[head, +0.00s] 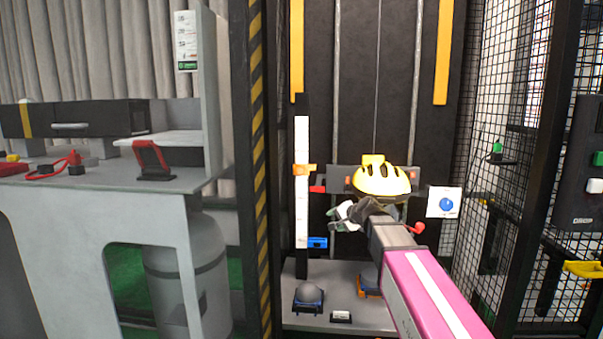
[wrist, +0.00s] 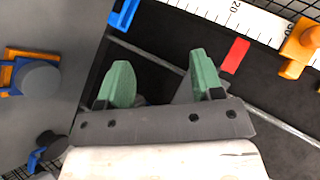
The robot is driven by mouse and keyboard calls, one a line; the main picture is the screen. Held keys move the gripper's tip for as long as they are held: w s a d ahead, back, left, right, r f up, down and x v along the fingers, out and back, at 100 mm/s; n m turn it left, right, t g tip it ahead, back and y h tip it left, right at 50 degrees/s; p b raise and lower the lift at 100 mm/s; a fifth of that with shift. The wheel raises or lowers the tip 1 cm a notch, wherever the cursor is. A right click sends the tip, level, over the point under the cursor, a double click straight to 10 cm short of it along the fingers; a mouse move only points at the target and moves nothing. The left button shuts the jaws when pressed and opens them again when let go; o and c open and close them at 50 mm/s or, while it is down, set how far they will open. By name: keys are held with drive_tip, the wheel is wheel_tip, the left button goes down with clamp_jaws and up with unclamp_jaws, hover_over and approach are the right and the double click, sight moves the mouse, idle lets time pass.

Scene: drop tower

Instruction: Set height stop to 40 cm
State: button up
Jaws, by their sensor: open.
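In the wrist view the orange stop (wrist: 303,45) is at the right edge, by a partly covered number that seems to read 30. The scale (wrist: 215,12) shows a clear 20 there. My gripper (head: 337,218) is open and empty, right of the scale and lower than the stop. In the wrist view my gripper's green fingers (wrist: 157,80) stand apart, with nothing between them. They do not touch the stop.
A red tab (head: 317,189) is just below the stop, beside the carriage with the yellow helmet (head: 381,182). A blue block (head: 317,242) is at the scale's lower end. Mesh panels (head: 505,150) stand right; a grey bench (head: 95,190) stands left.

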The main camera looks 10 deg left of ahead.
sight(302, 171)
drive_tip(key=w+a+r+m+t+y, duration=0.15)
drive_tip(key=a+r, duration=0.25)
drive_tip(key=r, duration=0.5)
drive_tip(key=w+a+r+m+t+y, duration=0.15)
drive_tip(key=a+r, duration=0.25)
drive_tip(key=r, duration=0.4)
drive_tip(key=shift+g, duration=0.3)
drive_tip(key=x, duration=1)
drive_tip(key=shift+w+a+r, duration=0.1)
drive_tip(key=shift+w+a, duration=0.05)
drive_tip(key=shift+w, duration=0.1)
clamp_jaws()
wheel_tip(302, 171, up, 10)
drive_tip(key=shift+r, duration=0.1)
